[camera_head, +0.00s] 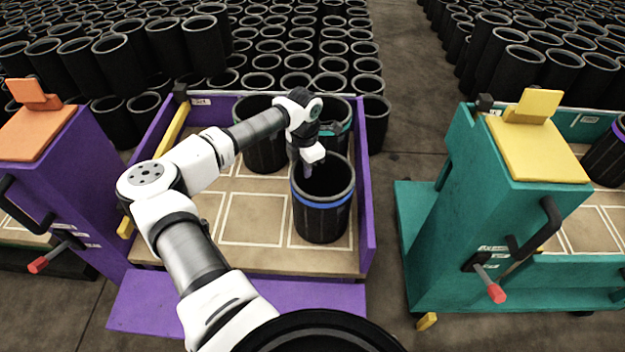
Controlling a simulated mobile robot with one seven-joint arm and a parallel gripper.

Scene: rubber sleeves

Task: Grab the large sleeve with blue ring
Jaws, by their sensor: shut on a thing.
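The large sleeve with a blue ring (322,222) is a black open cylinder with a grey rim. It stands upright at the front right of the purple cart's tray (190,255). My gripper (313,168) is at the sleeve's far left rim, pointing down, and is shut on its wall. The fingertips are partly hidden by the rim and the dark inside. I cannot tell whether the sleeve's base is clear of the tray.
Behind it on the tray stand a black sleeve (262,150) at the left and one with a teal ring (340,137). Purple side walls edge the tray; its front left squares are empty. A teal cart (440,235) stands right across an aisle. Many black sleeves fill the floor behind.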

